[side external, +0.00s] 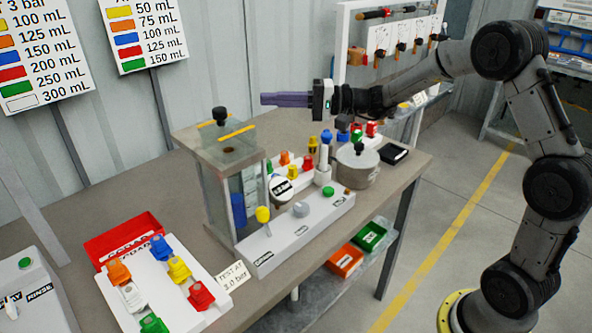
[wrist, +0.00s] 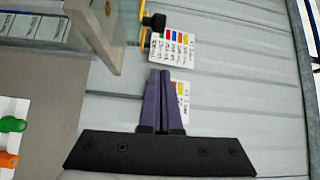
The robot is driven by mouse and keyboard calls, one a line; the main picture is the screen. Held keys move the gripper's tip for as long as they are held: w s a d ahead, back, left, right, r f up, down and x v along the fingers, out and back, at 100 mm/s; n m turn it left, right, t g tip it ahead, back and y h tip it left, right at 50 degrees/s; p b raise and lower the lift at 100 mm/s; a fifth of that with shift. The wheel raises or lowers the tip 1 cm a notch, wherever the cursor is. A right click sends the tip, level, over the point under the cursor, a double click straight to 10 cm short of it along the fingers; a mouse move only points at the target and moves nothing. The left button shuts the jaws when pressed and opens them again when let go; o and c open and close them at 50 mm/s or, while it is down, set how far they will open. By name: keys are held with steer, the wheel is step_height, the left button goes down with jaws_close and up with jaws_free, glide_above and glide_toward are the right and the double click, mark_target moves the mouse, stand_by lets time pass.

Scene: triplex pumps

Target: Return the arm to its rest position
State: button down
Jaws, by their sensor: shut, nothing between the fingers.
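My gripper (side external: 268,99) is stretched out level above the workbench, its purple fingers pointing left toward the wall. In the wrist view the two purple fingers (wrist: 160,78) lie side by side, shut, with nothing held between them. My arm comes in from the right, from a base on the floor. The gripper touches nothing; it is in the air above and behind the clear tank (side external: 236,165) with the black knob.
The workbench (side external: 290,130) holds a white pump block (side external: 297,232), a metal pot (side external: 357,168), a red bin (side external: 118,238) and a white tray with coloured caps (side external: 160,283). A tool panel (side external: 385,50) stands behind. Open floor (side external: 455,190) lies right of the bench.

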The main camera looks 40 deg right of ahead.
steer(key=s+a+r+n+g+y, duration=0.2)
steer(key=s+a+r+n+g, duration=0.45)
steer(key=s+a, duration=0.55)
steer(key=s+f+n+h, duration=0.1)
steer(key=s+n+h, duration=0.15)
steer(key=s, duration=0.85)
steer(key=s+d+f+n+g+h, duration=0.1)
steer(key=s+d+f+g+h, duration=0.15)
steer(key=s+f+h, duration=0.4)
steer(key=s+d+f+h, duration=0.2)
steer(key=s+d+f, duration=0.1)
steer(key=d, duration=0.3)
steer(key=s+d+f+m+t+h, duration=0.1)
steer(key=s+d+f+h, duration=0.2)
steer(key=d, duration=0.3)
steer(key=shift+s+d+f+m+t+h, duration=0.25)
steer(key=shift+s+f+m+t+h, duration=0.05)
steer(key=shift+s+f, duration=0.15)
